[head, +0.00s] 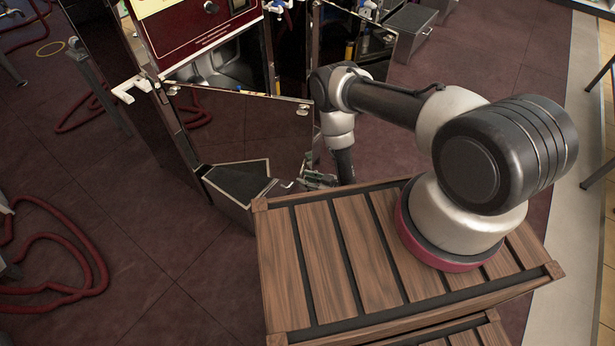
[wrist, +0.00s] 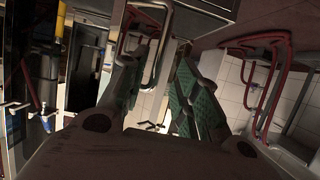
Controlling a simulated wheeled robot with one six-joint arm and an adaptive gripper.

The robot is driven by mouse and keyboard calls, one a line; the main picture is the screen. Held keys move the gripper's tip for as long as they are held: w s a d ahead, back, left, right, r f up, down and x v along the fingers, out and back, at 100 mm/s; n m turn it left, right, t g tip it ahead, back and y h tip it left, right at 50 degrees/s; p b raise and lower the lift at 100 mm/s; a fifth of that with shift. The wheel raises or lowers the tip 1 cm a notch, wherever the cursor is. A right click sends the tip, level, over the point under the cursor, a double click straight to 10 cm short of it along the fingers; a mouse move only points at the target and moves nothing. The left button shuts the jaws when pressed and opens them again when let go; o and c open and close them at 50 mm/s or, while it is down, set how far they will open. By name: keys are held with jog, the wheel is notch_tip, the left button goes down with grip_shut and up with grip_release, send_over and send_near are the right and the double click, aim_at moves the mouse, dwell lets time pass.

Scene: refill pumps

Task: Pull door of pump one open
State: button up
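The pump (head: 205,35) has a dark red panel on top and shiny, mirror-like doors below. A door panel (head: 245,125) with a bright metal edge faces my arm and reflects the floor. I cannot tell whether it is fully closed. A small metal handle (head: 287,184) shows low beside my gripper (head: 318,180). In the wrist view, my gripper (wrist: 160,80) has its two green-padded fingers apart. A bent metal handle (wrist: 165,50) shows between and just beyond the fingertips, nearer the left finger. I cannot tell whether they touch.
A slatted wooden crate top (head: 330,260) lies under my arm's base. Red hoses (head: 75,265) lie on the floor at left. A grey box (head: 410,30) stands at the back right. White hooks (head: 130,88) stick out left of the pump.

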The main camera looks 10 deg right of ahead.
jog(key=shift+s+a+f, duration=0.1)
jog(key=shift+s, duration=1.35)
